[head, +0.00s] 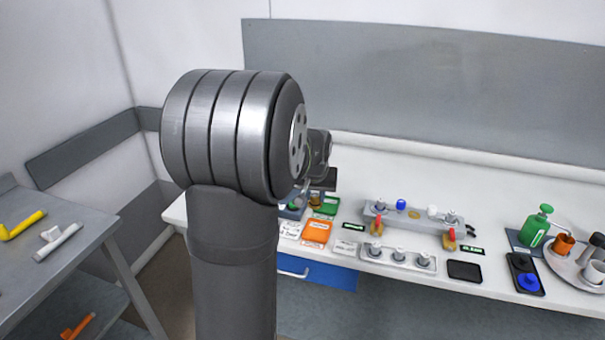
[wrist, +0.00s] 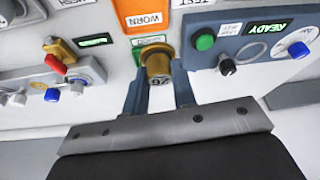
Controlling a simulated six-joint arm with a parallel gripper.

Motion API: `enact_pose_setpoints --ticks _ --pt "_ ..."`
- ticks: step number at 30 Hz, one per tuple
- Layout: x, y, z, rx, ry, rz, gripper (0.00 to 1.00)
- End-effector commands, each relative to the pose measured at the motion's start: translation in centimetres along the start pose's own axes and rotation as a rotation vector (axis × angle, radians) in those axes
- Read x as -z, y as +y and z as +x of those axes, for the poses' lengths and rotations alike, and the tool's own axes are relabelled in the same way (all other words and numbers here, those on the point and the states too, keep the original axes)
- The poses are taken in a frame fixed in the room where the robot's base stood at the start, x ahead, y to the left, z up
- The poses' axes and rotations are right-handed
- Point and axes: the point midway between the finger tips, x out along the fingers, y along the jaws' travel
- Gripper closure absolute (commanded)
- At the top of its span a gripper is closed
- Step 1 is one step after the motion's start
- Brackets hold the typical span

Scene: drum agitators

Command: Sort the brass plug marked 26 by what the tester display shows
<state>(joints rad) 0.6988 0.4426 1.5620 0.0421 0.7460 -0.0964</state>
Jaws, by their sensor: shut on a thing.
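My gripper (wrist: 159,88) is shut on a brass plug (wrist: 158,66), one finger on each side. The plug's near end bears a mark that looks like 26, upside down in the wrist view. The tester (wrist: 222,50) is a blue-grey box to the right of the plug, with a green button, a black knob, a ring and a blue-knobbed dial. Its display (wrist: 265,40) reads READY. An orange tray (wrist: 145,8) labelled WORN lies beyond the plug. A green tray (wrist: 139,56) is partly hidden behind the plug. In the head view my arm hides most of the tester.
A grey fixture (head: 376,208) with knobs and red-tipped brass handles stands right of the trays, with a row of knobs (head: 398,257) in front. A black tray (head: 464,271), a green pump bottle (head: 535,228) and a round tray (head: 563,270) are farther right.

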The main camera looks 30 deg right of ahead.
Motion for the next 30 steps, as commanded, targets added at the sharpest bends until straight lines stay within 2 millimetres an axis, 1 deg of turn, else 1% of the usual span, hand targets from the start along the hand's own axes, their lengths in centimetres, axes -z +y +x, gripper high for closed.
enact_pose_setpoints --ticks 1,2,6,11,21,25,30 --pt "-0.9 0.5 0.1 -0.001 -0.001 0.002 1.0" --pt "-1.3 0.7 0.2 -0.001 0.0 0.002 1.0" --pt "-2.2 1.2 0.5 -0.002 0.001 0.001 1.0" --pt "-2.6 1.2 1.5 -0.002 0.0 0.001 1.0" --pt "-3.8 1.1 4.5 -0.003 0.002 0.001 1.0" --pt "-4.2 1.1 5.3 -0.002 0.001 0.001 1.0" --pt "-4.4 1.1 5.8 -0.002 0.001 0.001 1.0"
